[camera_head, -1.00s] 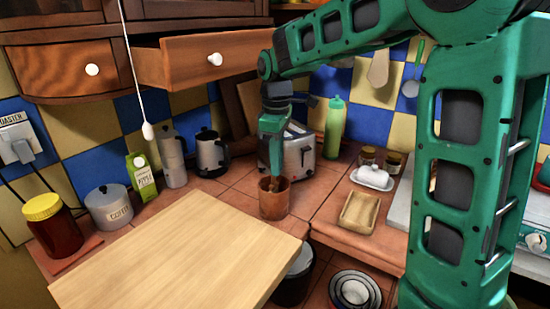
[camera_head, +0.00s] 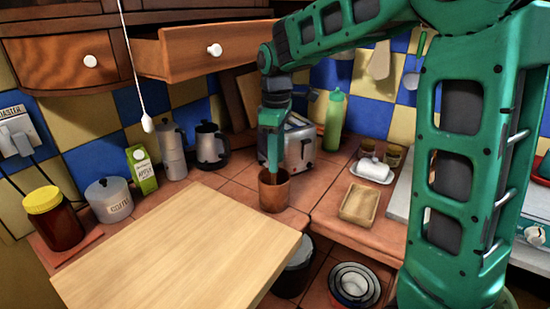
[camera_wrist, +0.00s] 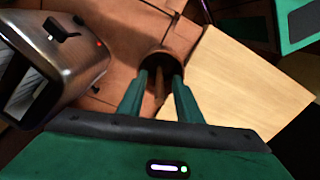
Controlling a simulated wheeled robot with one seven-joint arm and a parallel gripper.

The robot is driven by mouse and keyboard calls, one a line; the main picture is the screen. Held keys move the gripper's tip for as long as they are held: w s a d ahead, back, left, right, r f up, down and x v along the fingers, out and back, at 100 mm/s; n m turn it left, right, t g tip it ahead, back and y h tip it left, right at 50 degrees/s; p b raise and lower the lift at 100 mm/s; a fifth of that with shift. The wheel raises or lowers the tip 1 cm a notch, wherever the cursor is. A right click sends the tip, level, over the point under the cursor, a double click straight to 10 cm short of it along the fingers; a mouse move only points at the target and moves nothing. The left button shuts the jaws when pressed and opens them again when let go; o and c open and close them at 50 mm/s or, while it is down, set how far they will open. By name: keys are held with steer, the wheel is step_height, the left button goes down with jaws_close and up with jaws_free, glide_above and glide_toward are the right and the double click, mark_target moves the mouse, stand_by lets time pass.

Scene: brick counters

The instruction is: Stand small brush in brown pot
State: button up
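The brown pot (camera_head: 274,195) stands upright on the tiled counter in front of the toaster. My gripper (camera_head: 271,170) points down at the pot's mouth. In the wrist view the pot (camera_wrist: 176,52) lies just beyond my fingertips (camera_wrist: 160,78). A thin brown handle, seemingly the small brush (camera_wrist: 158,88), rises from the pot's mouth between my fingers. Gaps show on both sides of it, so my gripper looks open around the brush. The brush's lower end is hidden inside the pot.
A toaster (camera_head: 299,146) stands close behind the pot, and a wooden board (camera_head: 180,250) lies close in front. A wooden tray (camera_head: 360,204) and a white butter dish (camera_head: 372,170) are to the right. A drawer (camera_head: 205,55) juts out above.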

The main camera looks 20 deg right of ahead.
step_height(320, 180, up, 10)
steer(key=shift+w+r, duration=0.1)
steer(key=shift+r, duration=0.15)
steer(key=shift+d, duration=0.1)
stand_by(0.9)
steer(key=s+d+f+m, duration=0.5)
steer(key=s, duration=0.5)
steer(key=s+d+f+m, duration=0.5)
steer(key=s+d+m, duration=0.1)
steer(key=s, duration=0.5)
steer(key=s+d+f+m, duration=0.5)
steer(key=s+m, duration=0.1)
steer(key=s, duration=0.4)
steer(key=shift+s+d, duration=0.15)
steer(key=shift+d, duration=0.25)
steer(key=shift+w+f, duration=0.3)
steer(key=shift+w, duration=0.35)
